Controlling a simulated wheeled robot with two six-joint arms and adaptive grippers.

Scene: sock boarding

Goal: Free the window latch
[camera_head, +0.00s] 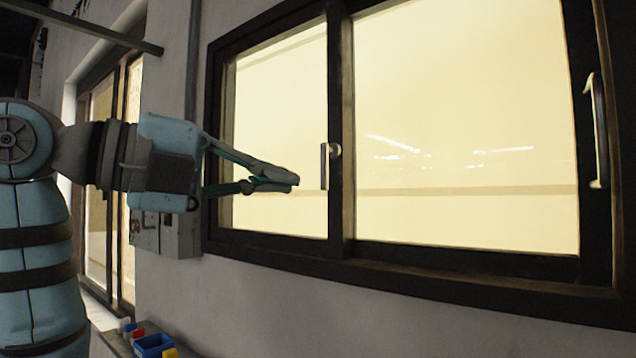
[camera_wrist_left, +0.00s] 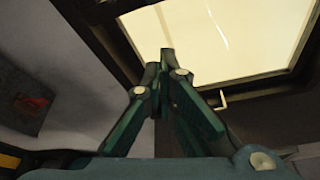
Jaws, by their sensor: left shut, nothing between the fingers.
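The window latch (camera_head: 326,165) is a small pale handle on the dark middle upright of the window frame (camera_head: 341,130). A pale handle also shows in the left wrist view (camera_wrist_left: 223,99), at the edge of the bright pane. My left gripper (camera_head: 294,184) is shut and empty, a little left of the latch in the head view, with a visible gap between them. Its closed fingertips also show in the left wrist view (camera_wrist_left: 166,55). My right gripper is in neither view.
A longer pale handle (camera_head: 597,130) is on the right side of the window frame. A grey box (camera_head: 178,236) is on the wall below my left wrist. Blue, red and yellow bins (camera_head: 154,345) stand low at the bottom left. Another window (camera_head: 102,230) is further left.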

